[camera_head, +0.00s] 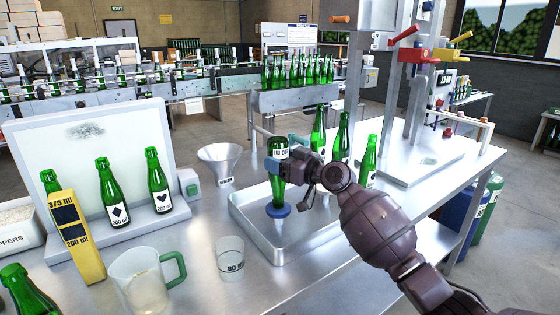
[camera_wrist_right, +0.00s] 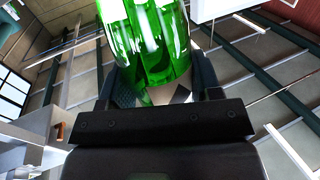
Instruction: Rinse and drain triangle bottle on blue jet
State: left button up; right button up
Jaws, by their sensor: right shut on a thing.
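My right gripper (camera_head: 291,158) is shut on a green glass bottle (camera_head: 278,174) and holds it upside down, base up and neck down. Its white label is near the top, too small to read its mark. The bottle's mouth is at the blue jet (camera_head: 278,210), a round blue piece in the metal tray (camera_head: 245,226); I cannot tell whether the mouth touches it or sits over it. In the right wrist view the green bottle (camera_wrist_right: 150,40) sits between the fingers of the right gripper (camera_wrist_right: 165,92). My left gripper is not in view.
Several upright green bottles stand behind and right of the tray. A funnel (camera_head: 221,162), a clear beaker (camera_head: 230,258) and a jug (camera_head: 142,280) stand left of it. A metal stand with coloured levers rises at right.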

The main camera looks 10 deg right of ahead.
aim_at(287, 148)
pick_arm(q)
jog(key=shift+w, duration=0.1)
pick_arm(e)
jog(key=shift+r, duration=0.1)
dwell(0.5)
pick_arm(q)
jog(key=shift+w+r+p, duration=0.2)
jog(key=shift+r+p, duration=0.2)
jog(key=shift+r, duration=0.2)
pick_arm(e)
jog(key=shift+r, duration=1.45)
dwell(2.4)
jog(key=shift+s+d+r+p, duration=0.1)
jog(key=shift+s+r+p, duration=0.15)
jog(key=shift+r, duration=0.2)
pick_arm(q)
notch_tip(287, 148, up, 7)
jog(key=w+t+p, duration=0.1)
jog(key=p, duration=0.4)
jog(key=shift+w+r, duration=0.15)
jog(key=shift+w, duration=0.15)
pick_arm(e)
jog(key=s+d+r, duration=0.1)
jog(key=s+r, duration=0.4)
jog(key=shift+d, duration=0.4)
